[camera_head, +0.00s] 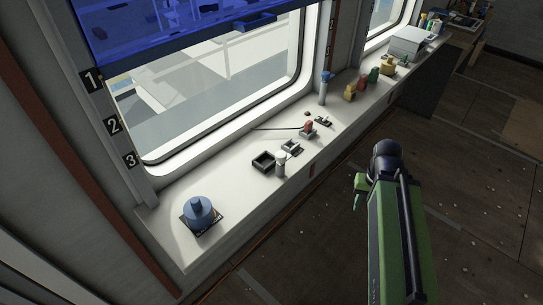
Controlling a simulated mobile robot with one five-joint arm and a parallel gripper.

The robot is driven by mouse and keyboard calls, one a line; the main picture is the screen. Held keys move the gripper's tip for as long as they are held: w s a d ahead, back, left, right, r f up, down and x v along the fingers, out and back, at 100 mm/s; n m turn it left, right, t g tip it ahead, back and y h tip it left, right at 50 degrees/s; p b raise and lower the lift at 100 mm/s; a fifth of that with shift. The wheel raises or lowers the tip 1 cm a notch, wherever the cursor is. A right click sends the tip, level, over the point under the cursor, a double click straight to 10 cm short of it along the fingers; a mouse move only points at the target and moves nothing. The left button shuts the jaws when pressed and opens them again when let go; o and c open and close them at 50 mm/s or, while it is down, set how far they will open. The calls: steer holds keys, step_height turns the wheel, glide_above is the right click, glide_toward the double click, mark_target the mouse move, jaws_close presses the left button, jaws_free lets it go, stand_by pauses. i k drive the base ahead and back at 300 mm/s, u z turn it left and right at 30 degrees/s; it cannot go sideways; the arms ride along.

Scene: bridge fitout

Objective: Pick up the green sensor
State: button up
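In the head view, a small green object (373,75), which looks like the green sensor, stands on the far part of the white window ledge. It sits in a row between a red object (362,83) and a larger yellow object (388,65). My gripper (359,192) is at the end of my green arm, right of the ledge and over the floor, well apart from the green sensor. Its green fingers are small and seen at an angle, so I cannot tell whether they are open. Nothing is visibly held.
The ledge (235,190) also carries a blue round piece (198,213), a dark open tray (263,161), a white cylinder (281,164), a red-topped part (308,129), a blue-topped bottle (323,88) and another yellow object (350,92). A white box (406,40) stands farther back. The floor (470,180) is open.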

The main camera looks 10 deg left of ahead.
mark_target(373, 76)
steer(key=z, duration=1.55)
steer(key=i, duration=3.7)
steer(key=u, duration=1.35)
steer(key=k, duration=0.15)
steer(key=u, duration=3.3)
